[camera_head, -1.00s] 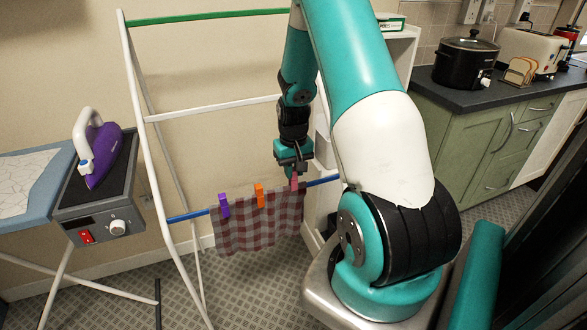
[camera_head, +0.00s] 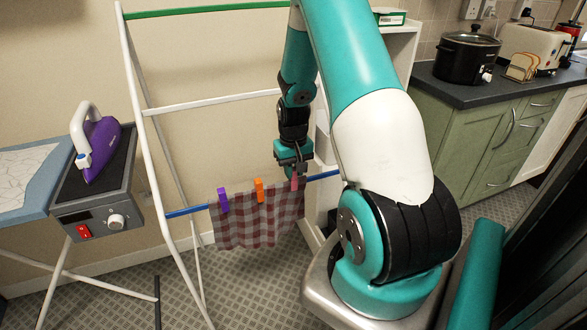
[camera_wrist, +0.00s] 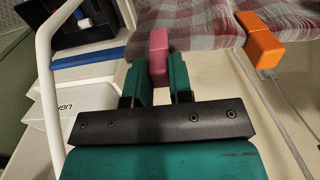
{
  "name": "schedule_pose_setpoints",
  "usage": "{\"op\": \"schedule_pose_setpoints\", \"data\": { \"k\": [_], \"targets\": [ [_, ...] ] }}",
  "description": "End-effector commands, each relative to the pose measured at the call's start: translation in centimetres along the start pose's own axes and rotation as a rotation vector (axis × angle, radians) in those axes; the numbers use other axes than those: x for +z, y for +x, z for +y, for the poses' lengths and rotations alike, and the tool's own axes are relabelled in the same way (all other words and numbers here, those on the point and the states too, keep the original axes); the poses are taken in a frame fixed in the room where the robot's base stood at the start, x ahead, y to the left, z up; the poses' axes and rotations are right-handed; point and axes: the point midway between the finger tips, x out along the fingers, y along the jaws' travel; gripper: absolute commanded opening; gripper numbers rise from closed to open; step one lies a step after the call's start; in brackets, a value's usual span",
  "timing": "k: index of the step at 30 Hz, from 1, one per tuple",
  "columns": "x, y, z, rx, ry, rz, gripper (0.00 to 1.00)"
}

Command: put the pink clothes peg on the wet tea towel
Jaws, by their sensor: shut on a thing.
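The pink clothes peg (camera_wrist: 158,52) is between the fingers of my gripper (camera_wrist: 156,80), which is shut on it. In the head view the peg (camera_head: 294,183) is at the top right edge of the checked tea towel (camera_head: 258,222), and my gripper (camera_head: 293,166) is just above it. The towel hangs over the blue rail of the airer. In the wrist view the peg's far end meets the towel's edge (camera_wrist: 200,20). I cannot tell how far the peg's jaws straddle the cloth.
An orange peg (camera_head: 259,190) and a purple peg (camera_head: 223,200) sit on the towel's top edge, left of my gripper. The white airer frame (camera_head: 146,150) stands around it. A white shelf unit (camera_head: 398,60) is close on the right. An iron (camera_head: 100,150) stands at left.

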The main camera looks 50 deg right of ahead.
Motion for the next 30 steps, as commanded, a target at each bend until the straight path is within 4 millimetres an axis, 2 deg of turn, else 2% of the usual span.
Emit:
{"op": "schedule_pose_setpoints", "data": {
  "k": [18,19,22,30],
  "targets": [
    [-0.01,0.7,0.0,0.0,0.0,0.0,0.09],
    [-0.01,0.69,0.0,0.0,0.0,0.0,0.27],
    [-0.01,0.69,0.0,0.0,0.0,0.0,0.5],
    [-0.01,0.63,0.0,0.0,0.0,0.0,0.5]
  ]
}}
